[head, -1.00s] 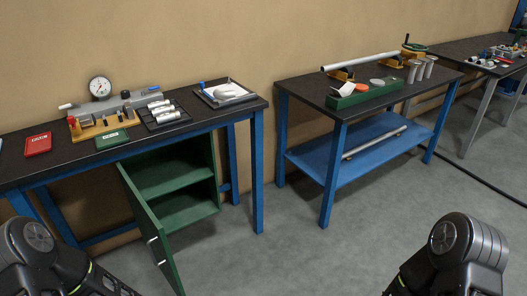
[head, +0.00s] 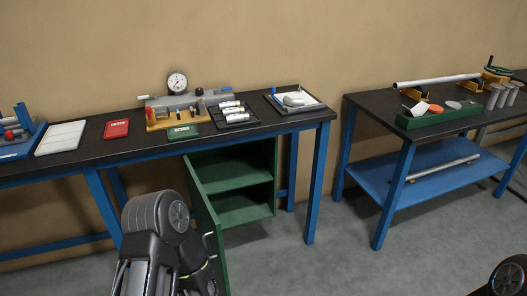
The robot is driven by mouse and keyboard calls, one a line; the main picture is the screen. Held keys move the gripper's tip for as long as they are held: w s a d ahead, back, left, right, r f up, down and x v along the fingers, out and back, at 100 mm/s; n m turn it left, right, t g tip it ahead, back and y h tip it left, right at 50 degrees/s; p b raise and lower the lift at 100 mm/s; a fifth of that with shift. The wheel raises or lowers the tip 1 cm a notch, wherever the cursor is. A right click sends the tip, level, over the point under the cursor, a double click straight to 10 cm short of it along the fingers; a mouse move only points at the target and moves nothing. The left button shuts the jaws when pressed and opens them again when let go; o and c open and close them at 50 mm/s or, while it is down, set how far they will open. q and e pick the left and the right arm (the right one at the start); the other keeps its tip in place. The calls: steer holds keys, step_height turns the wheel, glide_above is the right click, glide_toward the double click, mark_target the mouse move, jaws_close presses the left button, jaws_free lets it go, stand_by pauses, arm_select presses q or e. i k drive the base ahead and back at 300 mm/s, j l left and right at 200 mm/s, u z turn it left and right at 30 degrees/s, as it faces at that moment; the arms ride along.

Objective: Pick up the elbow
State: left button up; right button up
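I cannot pick out the elbow for certain in the head view. A rounded pale grey piece (head: 295,99) lies in a shallow tray (head: 313,106) at the right end of the left bench; its exact shape is too small to tell. Small metal cylinders (head: 231,104) lie in a dark tray beside it. My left arm shows at the bottom, in front of the green cabinet, but its gripper fingers are not visible. Only a bit of my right arm shows at the bottom right corner; its gripper is out of view.
The black-topped bench (head: 85,151) holds a dial gauge fixture (head: 178,84), a red booklet (head: 116,128), a green booklet (head: 182,133) and a blue rack (head: 20,145). The cabinet door (head: 204,230) stands open. A second bench (head: 366,102) carries a pipe (head: 437,81) and green tray (head: 440,118).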

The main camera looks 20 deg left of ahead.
mark_target(292, 101)
steer(key=k+j+u, duration=0.25)
steer(key=j+u, duration=0.2)
steer(key=k+j+u, duration=0.1)
steer(key=j+u, duration=0.15)
steer(key=j, duration=0.15)
steer(key=i+l, duration=0.3)
steer(key=l, duration=0.2)
steer(key=i+l, duration=0.25)
steer(key=l, duration=0.3)
steer(key=i+l, duration=0.3)
steer(key=l, duration=0.2)
steer(key=i+l, duration=0.25)
steer(key=l, duration=0.25)
steer(key=i+l+z, duration=0.1)
steer(key=i+l, duration=0.2)
steer(key=l, duration=0.2)
steer(key=i+l, duration=0.3)
steer(key=l, duration=0.2)
steer(key=i+l, duration=0.3)
steer(key=l, duration=0.2)
steer(key=i+l, duration=0.25)
steer(key=l, duration=0.25)
